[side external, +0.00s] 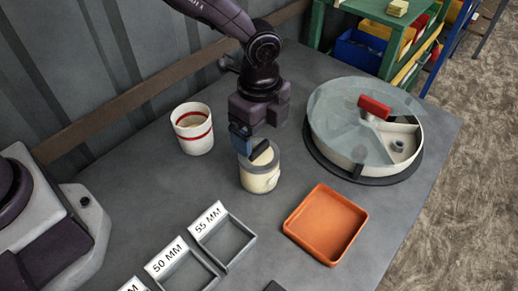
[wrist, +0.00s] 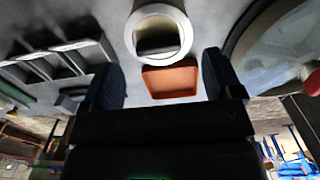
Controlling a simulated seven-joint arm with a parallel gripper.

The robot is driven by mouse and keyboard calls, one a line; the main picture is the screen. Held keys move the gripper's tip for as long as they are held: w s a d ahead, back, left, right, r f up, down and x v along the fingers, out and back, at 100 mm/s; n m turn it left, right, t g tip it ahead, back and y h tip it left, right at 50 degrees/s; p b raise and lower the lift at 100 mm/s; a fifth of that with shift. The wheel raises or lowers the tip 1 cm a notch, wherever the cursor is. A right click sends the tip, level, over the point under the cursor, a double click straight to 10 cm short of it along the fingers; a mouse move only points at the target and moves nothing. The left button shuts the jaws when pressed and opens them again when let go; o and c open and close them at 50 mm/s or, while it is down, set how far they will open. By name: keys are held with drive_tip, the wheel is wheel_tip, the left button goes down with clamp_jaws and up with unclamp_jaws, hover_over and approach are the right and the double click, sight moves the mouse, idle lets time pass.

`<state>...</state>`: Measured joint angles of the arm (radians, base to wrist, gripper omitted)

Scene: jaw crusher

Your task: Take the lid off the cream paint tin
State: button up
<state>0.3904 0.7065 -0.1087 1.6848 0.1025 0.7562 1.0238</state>
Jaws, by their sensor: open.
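The cream paint tin (side external: 260,180) stands upright on the grey bench, below my gripper (side external: 249,144). Whether a finger touches the tin is unclear.
A white pot with red bands (side external: 193,130) stands left of the tin. An orange tray (side external: 325,224) lies to the right in front. A round divided bin with a glassy cover and red handle (side external: 375,107) stands right. Labelled grey trays (side external: 224,238) are in front.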

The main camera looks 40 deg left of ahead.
sight(259, 146)
wheel_tip(259, 146, down, 4)
drive_tip(key=shift+s+r, duration=0.1)
drive_tip(key=shift+r, duration=0.15)
drive_tip(key=c, duration=1)
drive_tip(key=shift+r, duration=0.15)
